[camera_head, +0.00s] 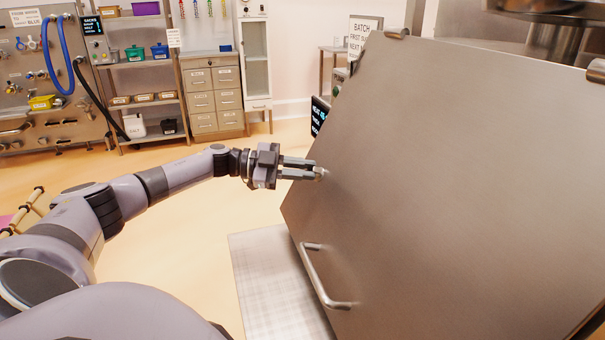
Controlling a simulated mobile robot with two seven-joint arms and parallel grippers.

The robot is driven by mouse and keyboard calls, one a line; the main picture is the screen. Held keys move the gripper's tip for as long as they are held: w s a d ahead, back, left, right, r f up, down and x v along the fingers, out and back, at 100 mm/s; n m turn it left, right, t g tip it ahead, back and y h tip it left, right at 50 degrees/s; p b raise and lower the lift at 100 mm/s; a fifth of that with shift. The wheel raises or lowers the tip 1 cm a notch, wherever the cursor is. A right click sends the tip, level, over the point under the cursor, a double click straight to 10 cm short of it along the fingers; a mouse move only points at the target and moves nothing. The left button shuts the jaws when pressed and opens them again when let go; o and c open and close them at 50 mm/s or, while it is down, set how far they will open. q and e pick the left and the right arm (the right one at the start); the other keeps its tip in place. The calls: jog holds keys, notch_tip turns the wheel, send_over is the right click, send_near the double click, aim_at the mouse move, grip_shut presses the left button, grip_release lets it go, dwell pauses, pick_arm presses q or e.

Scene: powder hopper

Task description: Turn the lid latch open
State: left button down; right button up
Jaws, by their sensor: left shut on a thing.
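The large grey metal lid (440,180) fills the right half of the head view, tilted. My left arm reaches in from the left, and its gripper (316,169) is at the lid's left part. Its fingers are shut on a small metal piece, the lid latch (322,173), of which only a little shows at the fingertips. The rest of the latch is hidden by the fingers, so its turn angle cannot be told. A bar handle (318,281) sits lower on the lid, apart from the gripper. My right gripper is not in view.
A small dark display (319,115) shows behind the lid's left edge. A pale mat or plate (270,285) lies on the floor below the lid. Shelves (143,100) and a drawer cabinet (214,95) stand at the back. The floor between is clear.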

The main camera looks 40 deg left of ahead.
pick_arm(q)
jog(key=shift+m+g+y, duration=0.2)
jog(key=shift+m+g, duration=0.95)
jog(key=shift+m, duration=1.35)
jog(key=shift+m+g+y, duration=0.2)
jog(key=shift+m+g, duration=0.95)
jog(key=shift+m, duration=1.35)
jog(key=c, duration=1.1)
grip_release()
jog(key=shift+b+v, duration=0.35)
jog(key=shift+v, duration=3.25)
jog(key=shift+r, duration=0.1)
